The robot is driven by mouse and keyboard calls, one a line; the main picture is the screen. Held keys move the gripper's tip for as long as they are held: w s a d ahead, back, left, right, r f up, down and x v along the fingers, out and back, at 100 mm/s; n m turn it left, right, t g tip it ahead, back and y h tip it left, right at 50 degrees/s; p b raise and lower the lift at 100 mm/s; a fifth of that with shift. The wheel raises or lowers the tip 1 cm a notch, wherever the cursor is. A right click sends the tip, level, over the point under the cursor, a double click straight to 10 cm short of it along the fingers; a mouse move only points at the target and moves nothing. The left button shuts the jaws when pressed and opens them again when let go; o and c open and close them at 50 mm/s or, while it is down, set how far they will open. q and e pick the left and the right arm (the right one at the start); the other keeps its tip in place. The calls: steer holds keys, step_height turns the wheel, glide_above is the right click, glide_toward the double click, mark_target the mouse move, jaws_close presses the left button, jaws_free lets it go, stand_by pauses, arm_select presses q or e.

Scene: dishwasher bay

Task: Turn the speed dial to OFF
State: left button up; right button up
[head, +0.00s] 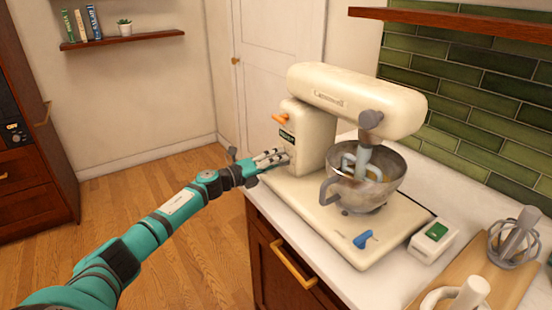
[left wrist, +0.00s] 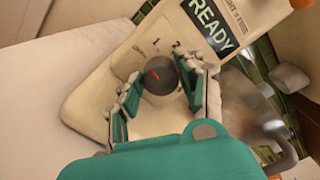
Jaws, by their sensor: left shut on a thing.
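The cream stand mixer (head: 330,85) stands on the counter. In the left wrist view the speed dial (left wrist: 161,76) is a round dark grey knob with a red-orange pointer line on the mixer's side. Numerals 1 and 2 show beside it; an OFF mark cannot be read. The line points toward the left of that picture. My left gripper (head: 273,158) is at the mixer's side and hides the dial in the head view. In the left wrist view its fingers (left wrist: 163,92) are on both sides of the dial, shut on it.
A READY display (left wrist: 211,27) is beside the dial. The mixer has an orange lever (head: 280,119), a blue lever (head: 362,239) and a steel bowl (head: 365,190). A box with a green button (head: 436,232) and a whisk (head: 514,240) are at right. The floor at left is clear.

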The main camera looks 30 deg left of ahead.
arm_select(q)
steer(key=shift+n+p, duration=0.3)
steer(key=shift+n, duration=0.6)
steer(key=o, duration=1.1)
steer(key=shift+v, duration=6.05)
